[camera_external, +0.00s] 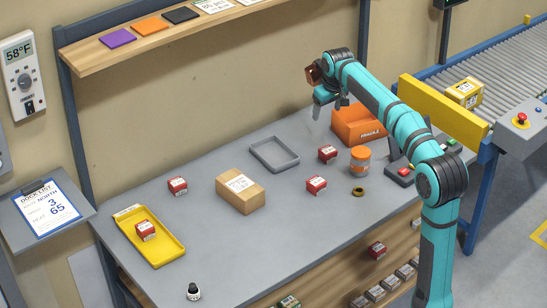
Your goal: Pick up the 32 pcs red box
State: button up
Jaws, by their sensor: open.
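Several small red boxes with white labels are in view, and the labels are too small to read, so I cannot tell which is the 32 pcs one. One red box (326,153) sits on the grey table at the back right, below my gripper. Another red box (316,184) is nearer the front. A third red box (177,186) is at the left, and one more red box (145,230) lies in the yellow tray (164,256). A further red box (376,250) is on the lower shelf. My gripper (319,108) is open, raised above the table's back right, apart from every box.
An orange bin (362,133) labelled FRAGILE, an orange jar (360,160) and a dark ring (358,191) stand at the right. A brown carton (240,192) and an empty grey tray (274,154) are mid-table. A dark bottle (193,292) is at the front. The front middle is clear.

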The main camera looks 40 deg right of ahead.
jog(key=w+d+f+g, duration=0.3)
jog(key=w+d+f, duration=0.2)
send_over(328, 150)
jog(key=shift+y, duration=0.4)
jog(key=f, duration=1.2)
jog(key=shift+w+a, duration=0.15)
jog(key=shift+w, duration=0.15)
jog(key=shift+s+d+f, duration=0.1)
jog(key=shift+d+f, duration=0.05)
jog(key=shift+f, duration=1.2)
jog(key=shift+s+d+f, duration=0.1)
jog(key=shift+f, duration=1.25)
jog(key=c, duration=1.1)
